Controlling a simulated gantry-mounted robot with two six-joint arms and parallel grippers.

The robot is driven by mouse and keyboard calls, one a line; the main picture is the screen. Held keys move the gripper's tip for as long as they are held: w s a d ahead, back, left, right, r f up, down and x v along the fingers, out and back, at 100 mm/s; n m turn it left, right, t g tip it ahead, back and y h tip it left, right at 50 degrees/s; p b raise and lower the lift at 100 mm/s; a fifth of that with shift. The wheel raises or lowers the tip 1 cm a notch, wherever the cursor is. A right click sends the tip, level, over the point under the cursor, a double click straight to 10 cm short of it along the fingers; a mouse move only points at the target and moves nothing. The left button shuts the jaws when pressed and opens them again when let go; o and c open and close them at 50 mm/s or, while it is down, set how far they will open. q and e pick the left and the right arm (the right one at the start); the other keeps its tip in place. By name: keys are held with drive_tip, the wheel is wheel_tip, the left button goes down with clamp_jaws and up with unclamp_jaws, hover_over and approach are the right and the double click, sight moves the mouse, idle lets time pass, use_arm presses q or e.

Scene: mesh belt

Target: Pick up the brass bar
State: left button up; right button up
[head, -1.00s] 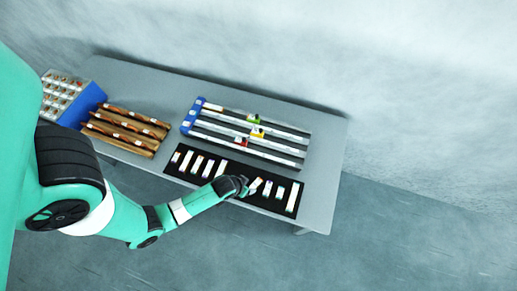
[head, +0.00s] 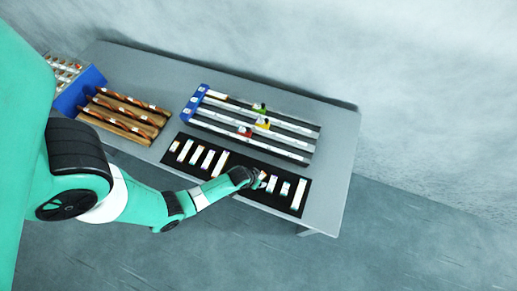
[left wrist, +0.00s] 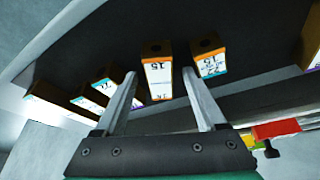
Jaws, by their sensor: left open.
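My left gripper (head: 258,178) is at the black mat (head: 228,170) on the table, over the row of labelled bars. In the left wrist view its two fingers (left wrist: 160,75) are open, one on each side of a bar with a white label reading 15 and brass-brown edges (left wrist: 158,80). I cannot tell whether the fingers touch it. A similar bar with a blue-banded label (left wrist: 210,62) stands just right of the right finger. Several more labelled bars (left wrist: 105,82) are to the left. Which bar is brass is not certain from the labels. My right gripper is not in view.
A rack of pale rails with blue ends (head: 190,108) lies behind the mat, carrying small green, yellow and red pieces. A wooden rack (head: 125,115) and a blue bin (head: 82,92) stand to the left. The table's right end (head: 335,150) is clear.

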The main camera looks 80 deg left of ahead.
use_arm(q)
drive_tip(key=shift+c, duration=0.3)
clamp_jaws()
drive_tip(key=shift+r, duration=0.1)
drive_tip(key=shift+r+p, duration=0.4)
drive_tip(key=shift+r, duration=0.15)
drive_tip(key=v, duration=0.1)
drive_tip(key=p+v, duration=0.2)
drive_tip(key=shift+w+a+r, duration=0.2)
drive_tip(key=shift+r, duration=0.15)
drive_tip(key=s+d+r+p, duration=0.2)
drive_tip(key=s+r+p, duration=0.3)
drive_tip(key=s, duration=0.8)
wheel_tip(320, 180, up, 3)
drive_tip(key=shift+d+r, duration=0.15)
drive_tip(key=shift+d, duration=0.15)
